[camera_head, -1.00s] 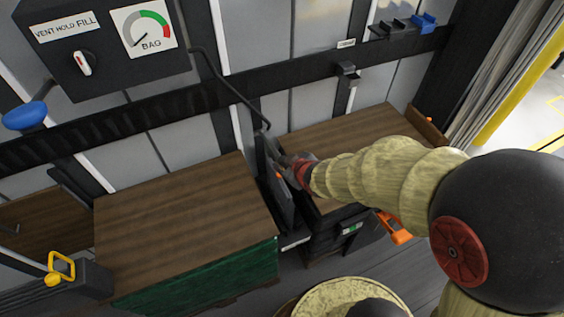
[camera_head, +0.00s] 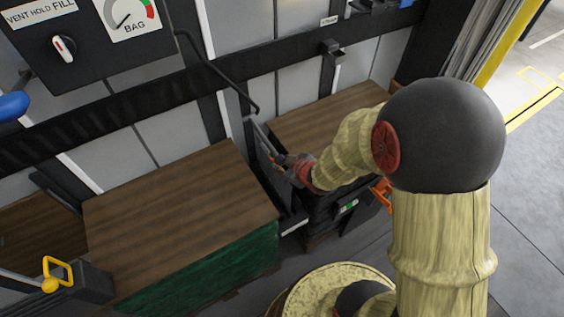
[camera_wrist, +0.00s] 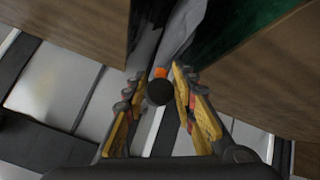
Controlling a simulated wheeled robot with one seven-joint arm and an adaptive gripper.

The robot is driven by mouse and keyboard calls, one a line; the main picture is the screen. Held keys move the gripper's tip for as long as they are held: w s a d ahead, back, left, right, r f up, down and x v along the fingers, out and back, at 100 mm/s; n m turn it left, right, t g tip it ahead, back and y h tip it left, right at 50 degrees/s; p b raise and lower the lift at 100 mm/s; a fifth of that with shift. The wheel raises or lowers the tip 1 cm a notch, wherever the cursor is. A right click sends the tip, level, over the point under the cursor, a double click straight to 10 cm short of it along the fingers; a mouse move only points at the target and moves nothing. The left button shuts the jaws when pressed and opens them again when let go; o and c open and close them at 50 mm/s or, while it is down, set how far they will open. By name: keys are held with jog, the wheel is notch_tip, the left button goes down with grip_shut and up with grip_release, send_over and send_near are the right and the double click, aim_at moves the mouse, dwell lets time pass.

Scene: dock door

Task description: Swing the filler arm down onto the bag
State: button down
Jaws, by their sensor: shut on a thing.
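A thin black bent rod (camera_head: 222,75), which looks like the filler arm, runs from the gauge panel down toward the gap between two wood-topped crates. A dark upright sheet (camera_head: 263,160), which looks like the bag, stands in that gap. My gripper (camera_head: 284,160) is low at the gap, beside the sheet. In the wrist view my gripper (camera_wrist: 161,95) is shut on a dark round knob (camera_wrist: 159,92), with a small orange part (camera_wrist: 160,72) just beyond. How the knob joins the rod is hidden. A pale grey strip (camera_wrist: 182,32) runs into the gap ahead.
The left crate (camera_head: 180,215) has a green side, and the right crate (camera_head: 330,125) stands close by. The panel (camera_head: 95,50) carries a dial and a switch. A yellow handle (camera_head: 57,273) is at lower left. Open floor (camera_head: 530,200) lies at right.

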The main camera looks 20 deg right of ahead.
jog(key=shift+s+a+f, duration=0.2)
jog(key=shift+s+f, duration=0.3)
jog(key=shift+f, duration=0.1)
jog(key=c, duration=1.9)
grip_release()
jog(key=shift+o, duration=0.5)
jog(key=shift+a+r, duration=0.1)
jog(key=shift+a, duration=0.05)
jog(key=o, duration=0.3)
jog(key=shift+w+r, duration=0.15)
jog(key=shift+r, duration=0.05)
jog(key=shift+o, duration=0.2)
jog(key=shift+w+r, duration=0.1)
